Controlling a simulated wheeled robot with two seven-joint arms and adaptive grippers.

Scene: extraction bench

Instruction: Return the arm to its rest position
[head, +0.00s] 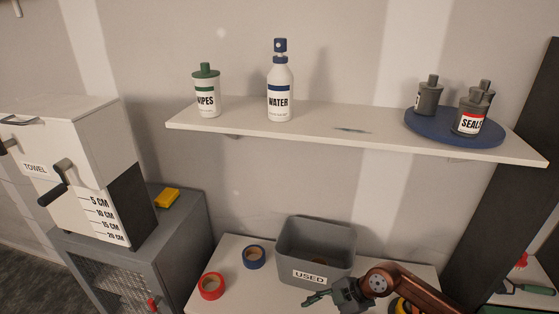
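My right arm comes in from the bottom right, and its gripper (318,298) points left over the bench, in front of the grey bin (337,240) labelled USED. The gripper's fingers look dark green and small, and I cannot tell whether they are open or shut. I see nothing clearly held. My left gripper is out of view.
The white bench (228,275) carries a red tape roll (211,287) and a blue tape roll (254,257). A white shelf (345,132) above holds a WIPES bottle (206,92), a WATER bottle (280,88) and a blue turntable (425,122). A TOWEL dispenser (75,140) stands left.

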